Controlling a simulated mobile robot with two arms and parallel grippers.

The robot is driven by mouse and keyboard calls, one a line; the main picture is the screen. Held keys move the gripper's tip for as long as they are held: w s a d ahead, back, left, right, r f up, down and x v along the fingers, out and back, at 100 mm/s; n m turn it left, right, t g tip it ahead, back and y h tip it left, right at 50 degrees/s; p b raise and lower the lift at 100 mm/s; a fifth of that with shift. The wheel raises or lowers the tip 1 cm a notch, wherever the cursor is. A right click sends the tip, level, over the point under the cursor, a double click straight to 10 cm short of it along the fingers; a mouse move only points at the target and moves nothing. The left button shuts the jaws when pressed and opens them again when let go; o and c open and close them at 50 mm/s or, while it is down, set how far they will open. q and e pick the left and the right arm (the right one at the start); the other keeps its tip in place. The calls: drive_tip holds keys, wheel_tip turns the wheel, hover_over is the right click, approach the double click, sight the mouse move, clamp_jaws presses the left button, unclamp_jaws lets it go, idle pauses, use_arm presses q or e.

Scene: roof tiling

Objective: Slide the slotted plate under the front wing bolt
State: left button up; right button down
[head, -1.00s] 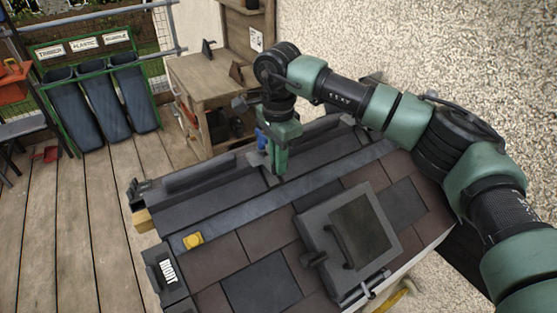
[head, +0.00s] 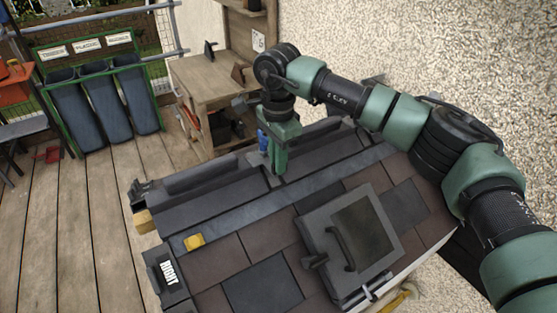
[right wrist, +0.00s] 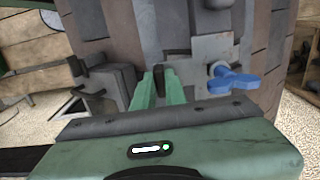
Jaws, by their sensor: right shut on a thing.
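My right gripper (head: 279,168) points down at the roof's upper part, beside the blue wing bolt (head: 263,140). In the right wrist view its green fingers (right wrist: 160,88) are shut on a dark upright piece, apparently the grip tab of the slotted plate. The light grey plate (right wrist: 203,62) lies flat just beyond the fingers and reaches right to the blue wing bolt (right wrist: 234,82). The bolt's round base meets or overlaps the plate's right edge; I cannot tell how far the slot is around its shank. My left gripper is not in view.
The dark tiled roof (head: 262,282) carries a grey-framed roof window (head: 308,222) and a yellow block (head: 194,241). A pebbled wall (head: 420,60) stands at the right. A wooden bench (head: 205,75) and blue bins (head: 100,105) stand behind.

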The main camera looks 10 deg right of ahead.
idle(0.3)
drive_tip(key=c, duration=1.4)
unclamp_jaws()
drive_tip(key=shift+r, duration=0.1)
drive_tip(key=shift+r+p, duration=1.55)
drive_tip(key=shift+r, duration=1.4)
